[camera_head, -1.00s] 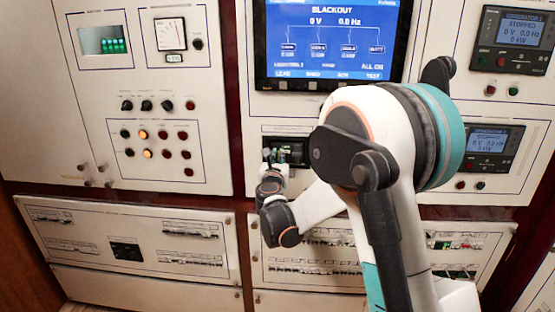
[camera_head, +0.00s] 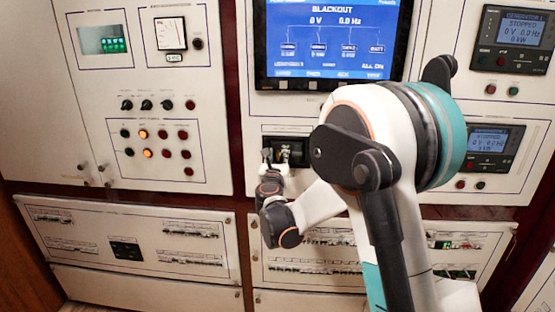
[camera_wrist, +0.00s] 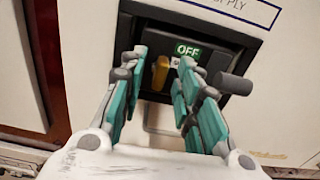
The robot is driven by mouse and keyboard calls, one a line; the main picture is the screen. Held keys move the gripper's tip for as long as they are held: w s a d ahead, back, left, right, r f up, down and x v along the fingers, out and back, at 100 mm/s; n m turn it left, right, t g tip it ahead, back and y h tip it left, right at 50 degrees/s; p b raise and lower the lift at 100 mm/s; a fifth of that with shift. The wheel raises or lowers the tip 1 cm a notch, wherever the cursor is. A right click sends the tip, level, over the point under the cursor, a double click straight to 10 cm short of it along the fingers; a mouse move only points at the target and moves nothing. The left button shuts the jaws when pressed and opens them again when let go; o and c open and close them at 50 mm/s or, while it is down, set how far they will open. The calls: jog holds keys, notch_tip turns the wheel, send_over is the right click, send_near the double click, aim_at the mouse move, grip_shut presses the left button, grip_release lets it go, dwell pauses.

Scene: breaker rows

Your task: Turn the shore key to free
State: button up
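In the wrist view, a dark recessed panel (camera_wrist: 217,47) carries a lit green OFF label (camera_wrist: 187,50). A yellow handle (camera_wrist: 161,72) stands upright below and left of the label. A grey cylinder (camera_wrist: 233,84) sticks out at the panel's right. I cannot tell for sure which of these is the shore key. My gripper (camera_wrist: 163,75) is open, its teal fingers on either side of the yellow handle with gaps visible; contact is not clear. In the head view my gripper (camera_head: 276,160) is in front of the same dark panel (camera_head: 295,150), partly hiding it.
A screen (camera_head: 330,40) reading BLACKOUT is above the panel. Left is a cabinet door (camera_head: 75,150) beside knobs and lamps (camera_head: 147,135). Generator displays (camera_head: 490,145) are at the right. Breaker rows (camera_head: 190,228) line the lower panels. My arm covers part of the middle.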

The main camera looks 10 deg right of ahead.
jog(key=v, duration=1.1)
jog(key=shift+s, duration=0.35)
jog(key=shift+a, duration=0.1)
jog(key=s+d+r+m+g, duration=0.1)
jog(key=s+d+m+g, duration=0.3)
jog(key=s+m, duration=0.45)
jog(key=s+d+r+m+g, duration=0.1)
jog(key=s+d+m+g, duration=0.1)
jog(key=s+d+m, duration=0.45)
jog(key=s+a+f+m+g+y, duration=0.1)
jog(key=s+a+f+m+y, duration=0.1)
jog(key=s+m, duration=0.4)
jog(key=s+a+f+m+g+y, duration=0.1)
jog(key=s+a+m, duration=0.1)
jog(key=s+m, duration=0.3)
jog(key=s+a+f+m+g+y, duration=0.2)
jog(key=s+m, duration=0.4)
jog(key=s, duration=0.4)
jog(key=shift+s+a+f+m+y, duration=0.2)
jog(key=shift+a+f+m+y, duration=0.15)
jog(key=shift+a, duration=0.15)
